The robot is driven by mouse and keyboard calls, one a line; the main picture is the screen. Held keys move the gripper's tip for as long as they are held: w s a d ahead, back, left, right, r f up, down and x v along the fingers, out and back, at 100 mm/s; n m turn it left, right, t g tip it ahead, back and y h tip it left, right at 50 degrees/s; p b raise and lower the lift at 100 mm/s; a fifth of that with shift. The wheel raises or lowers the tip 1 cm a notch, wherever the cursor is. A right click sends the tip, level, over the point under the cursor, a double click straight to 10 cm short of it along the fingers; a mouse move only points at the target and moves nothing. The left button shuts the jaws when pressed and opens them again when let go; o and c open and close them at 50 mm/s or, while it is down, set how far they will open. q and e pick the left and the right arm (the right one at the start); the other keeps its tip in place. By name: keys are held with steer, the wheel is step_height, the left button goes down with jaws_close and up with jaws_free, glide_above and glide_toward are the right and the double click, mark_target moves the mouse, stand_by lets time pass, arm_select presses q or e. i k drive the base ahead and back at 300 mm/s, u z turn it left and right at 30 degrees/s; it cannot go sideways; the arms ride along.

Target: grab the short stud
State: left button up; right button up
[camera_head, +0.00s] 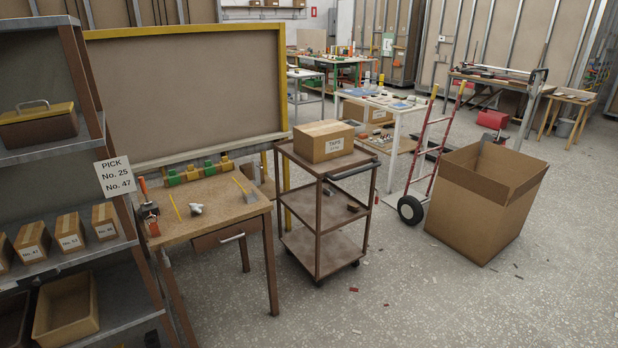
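I cannot tell for sure which thing is the short stud. A small grey metal-looking piece (250,197) lies near the right edge of the wooden worktable (225,220), beside a thin yellow stick (238,184). A small pale grey fitting (196,209) lies near the middle of that table, with another thin yellow stick (175,207) to its left. Neither of my grippers shows in the head view.
A brown cart (322,210) with a taped box (324,141) stands right of the worktable. A shelf rack (70,150) with a PICK sign (115,176) stands at left. A large open carton (480,205) and red hand truck (432,150) stand at right. The front-right floor is mostly clear.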

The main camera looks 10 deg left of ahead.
mark_target(252, 198)
steer(key=z, duration=0.55)
steer(key=i, duration=1.3)
steer(key=z, duration=0.2)
steer(key=i, duration=1.25)
steer(key=u, duration=0.85)
steer(key=i, duration=0.95)
steer(key=u, duration=0.8)
